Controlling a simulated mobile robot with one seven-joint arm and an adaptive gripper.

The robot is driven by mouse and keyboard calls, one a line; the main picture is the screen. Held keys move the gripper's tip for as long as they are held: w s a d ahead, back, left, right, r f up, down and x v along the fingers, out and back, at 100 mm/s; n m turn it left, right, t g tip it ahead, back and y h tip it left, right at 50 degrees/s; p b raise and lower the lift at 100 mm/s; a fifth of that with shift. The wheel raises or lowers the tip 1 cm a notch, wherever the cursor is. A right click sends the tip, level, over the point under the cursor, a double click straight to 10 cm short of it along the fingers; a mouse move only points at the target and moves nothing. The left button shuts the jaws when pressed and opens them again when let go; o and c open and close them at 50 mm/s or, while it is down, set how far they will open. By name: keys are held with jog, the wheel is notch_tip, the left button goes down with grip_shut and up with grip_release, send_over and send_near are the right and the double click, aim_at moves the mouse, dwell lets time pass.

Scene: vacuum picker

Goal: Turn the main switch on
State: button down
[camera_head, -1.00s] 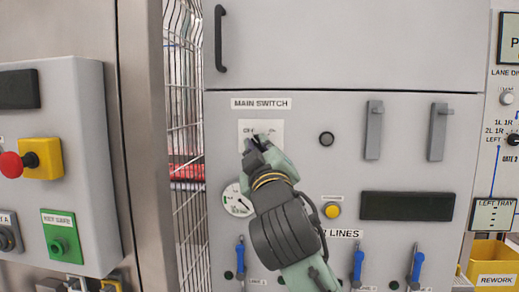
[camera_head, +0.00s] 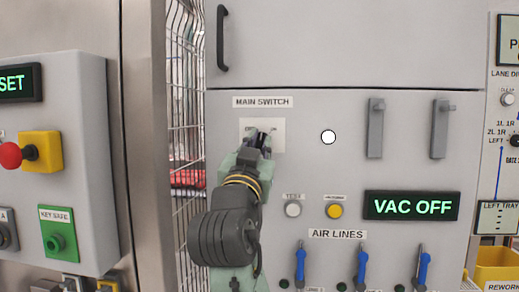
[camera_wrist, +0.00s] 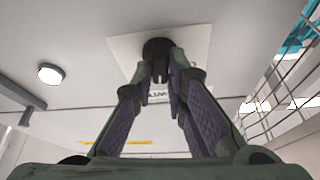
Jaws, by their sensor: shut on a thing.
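The main switch is a black knob (camera_wrist: 158,46) on a square white plate (camera_head: 278,126) under the "MAIN SWITCH" label (camera_head: 263,102) on the grey cabinet. In the head view my gripper (camera_head: 262,142) covers most of the knob and some lettering on the plate. In the wrist view my gripper (camera_wrist: 161,80) has both fingers closed in on the knob's handle, the tips at its base against the plate. A round lamp (camera_head: 328,137) right of the plate glows white. The display (camera_head: 411,206) below it reads "VAC OFF" in green.
Grey handles (camera_head: 375,128) and blue air-line levers (camera_head: 361,266) stick out of the panel to the right and below. A wire mesh (camera_head: 188,120) stands left of the cabinet. A red emergency button (camera_head: 10,155) sits on the left box.

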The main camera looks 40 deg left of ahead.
jog(key=m+h, duration=0.1)
jog(key=m, duration=0.1)
jog(key=m+h, duration=0.1)
jog(key=m, duration=0.2)
jog(key=shift+a+t+h, duration=0.15)
jog(key=shift+t+h, duration=0.25)
jog(key=shift+m+h, duration=1.2)
jog(key=shift+m, duration=1.3)
jog(key=shift+r, duration=0.1)
jog(key=c, duration=1.6)
grip_release()
jog(key=shift+s, duration=0.15)
jog(key=v, duration=1.2)
jog(key=shift+r, duration=0.1)
